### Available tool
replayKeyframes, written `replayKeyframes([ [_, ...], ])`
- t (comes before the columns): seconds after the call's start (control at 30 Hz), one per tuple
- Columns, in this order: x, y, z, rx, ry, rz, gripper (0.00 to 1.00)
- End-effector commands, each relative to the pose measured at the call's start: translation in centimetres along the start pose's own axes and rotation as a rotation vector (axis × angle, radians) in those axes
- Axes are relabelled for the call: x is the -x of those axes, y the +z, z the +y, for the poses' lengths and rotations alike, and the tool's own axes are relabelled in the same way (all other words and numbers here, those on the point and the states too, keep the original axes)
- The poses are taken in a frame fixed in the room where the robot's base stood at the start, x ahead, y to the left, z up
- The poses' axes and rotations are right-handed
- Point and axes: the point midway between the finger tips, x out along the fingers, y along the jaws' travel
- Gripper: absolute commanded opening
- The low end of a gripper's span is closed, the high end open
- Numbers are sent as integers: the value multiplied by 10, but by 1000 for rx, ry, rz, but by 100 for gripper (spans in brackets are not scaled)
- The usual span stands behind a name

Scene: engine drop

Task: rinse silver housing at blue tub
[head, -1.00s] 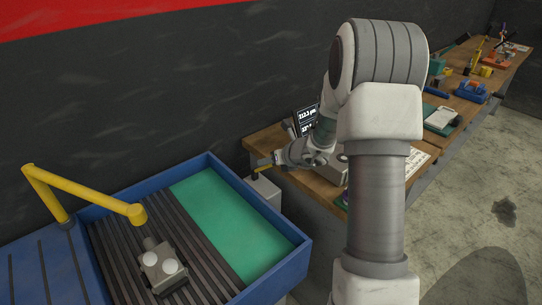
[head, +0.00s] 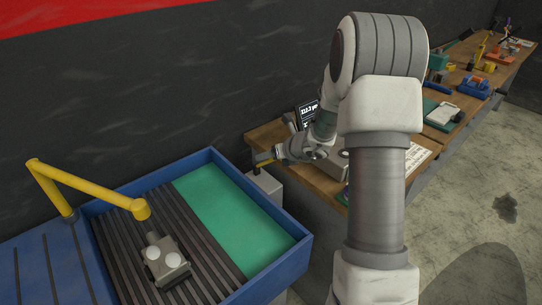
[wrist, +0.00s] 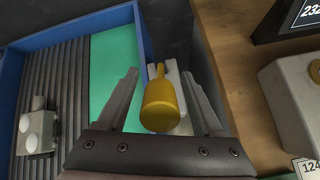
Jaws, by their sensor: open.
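The silver housing (head: 168,262), a blocky grey part with two pale round faces, lies on the dark slatted rack of the blue tub (head: 285,270). It also shows at the left edge of the wrist view (wrist: 36,132). A green panel fills the tub's right part. My gripper (wrist: 159,76) is open, beyond the tub's far right corner. A yellow object (wrist: 160,107) with a wide round body and narrow stem appears between its fingers, above a pale grey box (head: 265,187). I cannot tell whether the fingers touch it. My gripper is small in the head view (head: 272,158).
A yellow bent spout (head: 90,185) reaches over the tub's left side. A wooden bench (head: 275,135) with a display (head: 308,115) and a grey block (wrist: 292,95) stands right of the tub. Other benches with tools run back right. Open floor lies at right.

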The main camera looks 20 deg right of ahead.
Motion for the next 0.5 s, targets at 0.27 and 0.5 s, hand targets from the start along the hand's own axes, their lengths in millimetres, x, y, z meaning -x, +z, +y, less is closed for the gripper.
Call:
replayKeyframes([
  [0.27,15,1,-1,1,-1,-1,68],
  [0.5,64,2,0,1,-3,-3,68],
])
